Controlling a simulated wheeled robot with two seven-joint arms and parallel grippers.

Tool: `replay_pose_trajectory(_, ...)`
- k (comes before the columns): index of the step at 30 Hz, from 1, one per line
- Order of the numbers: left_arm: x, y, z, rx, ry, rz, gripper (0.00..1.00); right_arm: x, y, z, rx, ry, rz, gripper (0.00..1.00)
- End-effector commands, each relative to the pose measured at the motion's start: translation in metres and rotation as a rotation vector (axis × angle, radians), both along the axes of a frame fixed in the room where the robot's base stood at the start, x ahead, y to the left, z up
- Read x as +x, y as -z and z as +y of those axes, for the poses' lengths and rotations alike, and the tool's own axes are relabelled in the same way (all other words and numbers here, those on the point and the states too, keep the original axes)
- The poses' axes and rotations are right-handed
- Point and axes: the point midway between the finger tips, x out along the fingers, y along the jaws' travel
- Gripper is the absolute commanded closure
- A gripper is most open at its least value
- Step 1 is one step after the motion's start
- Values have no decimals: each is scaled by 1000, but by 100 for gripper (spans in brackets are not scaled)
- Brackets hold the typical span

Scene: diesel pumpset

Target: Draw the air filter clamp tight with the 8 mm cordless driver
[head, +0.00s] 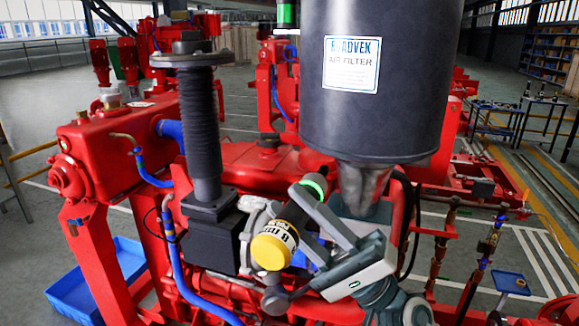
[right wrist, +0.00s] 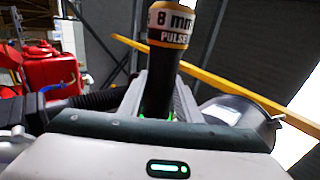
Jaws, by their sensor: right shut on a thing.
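The air filter (head: 385,85) is a large dark cylinder with a white label, upright at centre right in the head view. Its grey tapered neck (head: 365,185) is below, partly behind my right gripper. My right gripper (head: 302,220) is shut on the cordless driver (head: 275,246), a dark tool with a yellow end, a white label band and a green ring. The driver is tilted. It also shows in the right wrist view (right wrist: 165,55), its band reading 8 mm. A grey metal part with a small lug (right wrist: 240,112) lies right of the fingers; I cannot tell whether it is the clamp. My left gripper is out of view.
A black corrugated hose (head: 200,130) stands upright left of the gripper. The red engine (head: 120,155) and blue pipes surround the driver closely. A blue tray (head: 85,285) is on the floor at lower left. Workbenches stand at the far right.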

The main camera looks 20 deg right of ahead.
Motion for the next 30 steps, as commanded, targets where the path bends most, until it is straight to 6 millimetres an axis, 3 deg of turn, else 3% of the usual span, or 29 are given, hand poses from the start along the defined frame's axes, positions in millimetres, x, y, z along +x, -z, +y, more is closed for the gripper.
replay_pose_trajectory(1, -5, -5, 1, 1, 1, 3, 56, -2, -13, 1, 10, -17, -6, 100)
replay_pose_trajectory(5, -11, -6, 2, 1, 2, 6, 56, -5, -21, 2, 19, -40, -13, 100)
replay_pose_trajectory(21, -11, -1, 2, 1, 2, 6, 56, -6, -19, 2, 18, -42, -14, 100)
replay_pose_trajectory(30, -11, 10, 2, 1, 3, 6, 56, 9, -17, -7, 18, -40, -14, 100)
